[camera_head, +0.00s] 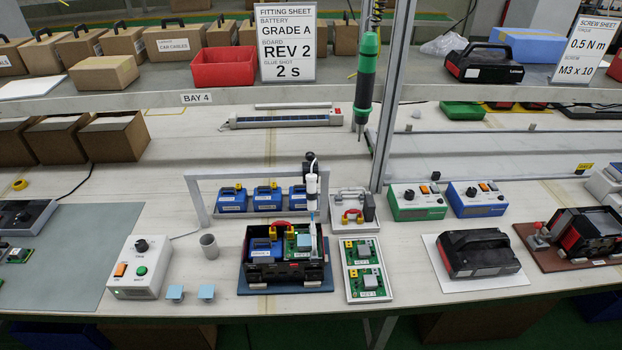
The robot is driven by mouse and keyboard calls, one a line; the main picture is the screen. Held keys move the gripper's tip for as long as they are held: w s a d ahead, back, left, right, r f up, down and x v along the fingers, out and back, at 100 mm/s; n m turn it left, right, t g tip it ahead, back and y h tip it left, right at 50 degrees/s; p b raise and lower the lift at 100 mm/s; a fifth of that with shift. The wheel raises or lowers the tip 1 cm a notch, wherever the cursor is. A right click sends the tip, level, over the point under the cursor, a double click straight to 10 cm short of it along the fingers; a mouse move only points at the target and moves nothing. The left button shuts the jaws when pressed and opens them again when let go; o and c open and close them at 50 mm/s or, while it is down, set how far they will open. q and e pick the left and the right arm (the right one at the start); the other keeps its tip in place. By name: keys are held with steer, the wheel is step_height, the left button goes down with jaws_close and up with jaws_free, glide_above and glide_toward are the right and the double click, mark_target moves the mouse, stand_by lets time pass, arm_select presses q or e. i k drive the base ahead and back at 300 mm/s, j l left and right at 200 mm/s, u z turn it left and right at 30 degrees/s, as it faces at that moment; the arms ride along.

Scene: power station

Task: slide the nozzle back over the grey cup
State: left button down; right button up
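The grey cup (209,247) stands upright on the bench, left of the open black case (285,262). The nozzle (311,192) is on a white dispenser with a black top, hanging from the grey rail frame. It is above the right part of the case, over a green board (299,243), and well to the right of the cup. I cannot tell whether its tip touches the board. Neither of my grippers shows in the head view.
A white control box (141,267) with orange and green buttons stands left of the cup. Two small light-blue pieces (175,292) lie in front.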

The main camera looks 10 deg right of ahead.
mark_target(310, 168)
steer(key=l+u, duration=0.45)
steer(key=l, duration=0.95)
